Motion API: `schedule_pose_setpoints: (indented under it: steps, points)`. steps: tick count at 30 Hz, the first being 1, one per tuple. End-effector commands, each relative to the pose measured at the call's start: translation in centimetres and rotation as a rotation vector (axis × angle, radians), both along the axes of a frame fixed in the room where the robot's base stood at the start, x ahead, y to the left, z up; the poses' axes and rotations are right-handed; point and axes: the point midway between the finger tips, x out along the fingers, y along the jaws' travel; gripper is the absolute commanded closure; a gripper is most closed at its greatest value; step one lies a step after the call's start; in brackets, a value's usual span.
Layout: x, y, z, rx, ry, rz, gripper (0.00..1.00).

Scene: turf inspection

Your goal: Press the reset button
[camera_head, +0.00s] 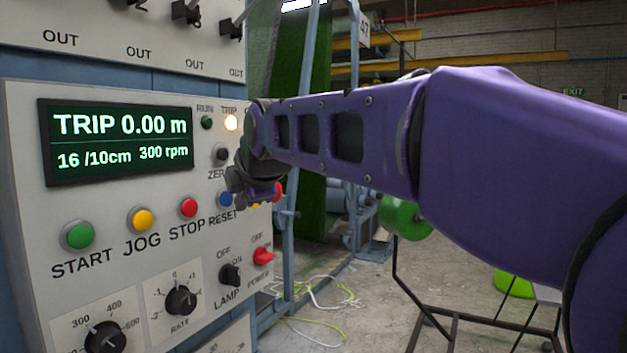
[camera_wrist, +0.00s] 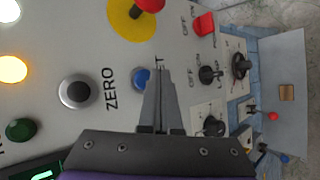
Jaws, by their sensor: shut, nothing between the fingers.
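The blue reset button (camera_head: 226,200) is on the grey control panel, above the label RESET and right of the red STOP button (camera_head: 189,207). In the wrist view the reset button (camera_wrist: 140,79) shows beside my shut fingers, which cover part of it and most of its label. My gripper (camera_wrist: 159,72) is empty, its fingertips over the panel close to the button. I cannot tell whether they touch anything. In the head view my gripper (camera_head: 238,185) is just above and right of the button. The display (camera_head: 120,140) reads TRIP 0.00 m, and the TRIP lamp (camera_head: 231,123) is lit.
The black ZERO button (camera_wrist: 76,92) is nearby. A red mushroom button (camera_wrist: 151,4) on a yellow disc is also close. The green START button (camera_head: 78,235), yellow JOG button (camera_head: 141,220) and several knobs share the panel. Cables (camera_head: 325,300) lie on the floor at right.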

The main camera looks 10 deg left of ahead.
Motion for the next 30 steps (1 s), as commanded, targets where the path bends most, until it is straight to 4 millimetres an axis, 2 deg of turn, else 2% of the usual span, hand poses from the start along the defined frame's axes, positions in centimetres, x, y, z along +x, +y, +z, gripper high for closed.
schedule_pose_setpoints:
  steps: [30]
  points:
    - [0.22,0.81,0.24,0.002,-0.004,0.001,1.0]
